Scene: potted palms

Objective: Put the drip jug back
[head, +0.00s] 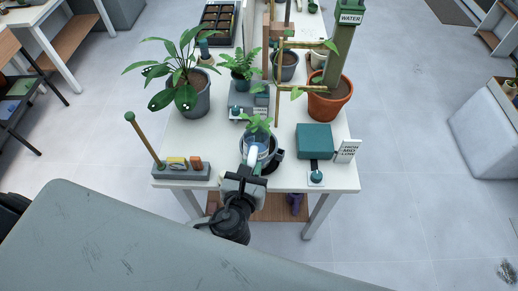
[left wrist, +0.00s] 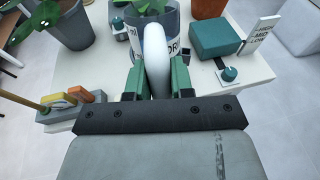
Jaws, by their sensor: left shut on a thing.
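My left gripper (head: 246,170) is shut on this handle, with a green finger on each side in the left wrist view (left wrist: 157,78). Leaves of a small plant (head: 258,123) show just behind the jug. I cannot tell whether the jug touches the table. My right gripper is not in view.
A grey holder (head: 182,173) with a stick and blocks stands left of the jug. A teal box (head: 314,139), a knob (head: 316,177) and a small sign (head: 347,150) stand right. Potted plants (head: 198,100) (head: 325,103) and a green WATER column (head: 344,45) stand behind.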

